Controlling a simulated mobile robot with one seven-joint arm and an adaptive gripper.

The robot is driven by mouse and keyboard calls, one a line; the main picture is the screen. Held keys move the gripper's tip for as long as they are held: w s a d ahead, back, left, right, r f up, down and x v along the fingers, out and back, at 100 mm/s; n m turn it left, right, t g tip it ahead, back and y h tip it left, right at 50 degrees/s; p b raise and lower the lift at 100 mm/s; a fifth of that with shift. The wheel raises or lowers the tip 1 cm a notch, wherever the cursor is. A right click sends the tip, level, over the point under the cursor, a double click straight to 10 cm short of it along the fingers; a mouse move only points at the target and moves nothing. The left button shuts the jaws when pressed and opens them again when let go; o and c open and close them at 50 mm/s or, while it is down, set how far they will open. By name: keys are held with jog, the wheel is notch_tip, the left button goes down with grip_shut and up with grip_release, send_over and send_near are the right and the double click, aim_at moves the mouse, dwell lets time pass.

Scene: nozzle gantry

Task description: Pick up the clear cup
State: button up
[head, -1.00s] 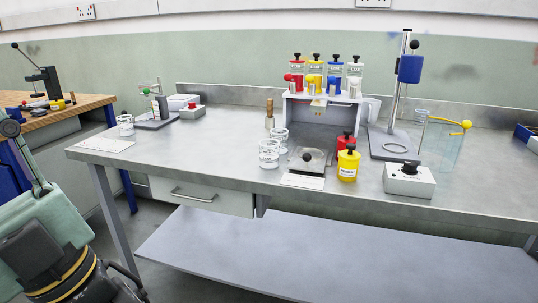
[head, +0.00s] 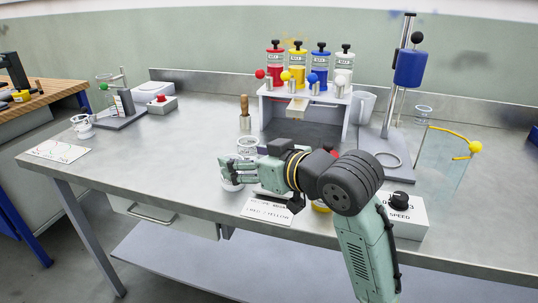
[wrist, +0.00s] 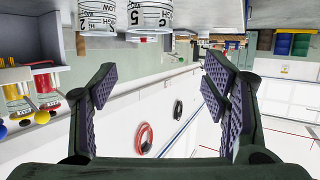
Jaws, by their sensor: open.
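Several clear cups with dark markings stand on the grey bench; I cannot tell which one the task means. One clear cup (head: 247,147) stands just behind my gripper (head: 232,172) in the head view. Another is mostly hidden by the gripper, with its base (head: 231,186) showing below the fingers. In the wrist view, two cups, a left one (wrist: 97,17) and a right one (wrist: 150,15), appear upside down at the top edge, apart from the fingers. My gripper (wrist: 158,88) is open with nothing between its fingers. A further clear cup (head: 82,127) stands at the bench's left.
A dispenser rack (head: 303,112) with red, yellow, blue and white canisters stands behind. A wooden-handled tool (head: 244,115) is behind the cups. The bench's left middle is clear.

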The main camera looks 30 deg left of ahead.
jog(key=shift+w+d+f+h, duration=0.4)
jog(key=shift+w+d+f, duration=0.4)
jog(key=shift+w+f, duration=0.05)
jog(key=x, duration=0.3)
jog(key=shift+s+a+f+p, duration=0.15)
jog(key=shift+a+p, duration=0.15)
jog(key=shift+a, duration=0.15)
jog(key=shift+p+x, duration=0.75)
jog(key=shift+x, duration=2.35)
jog(key=shift+s+f, duration=0.1)
jog(key=shift+s, duration=0.1)
jog(key=shift+c, duration=0.3)
jog(key=c, duration=1.3)
jog(key=shift+o, duration=0.2)
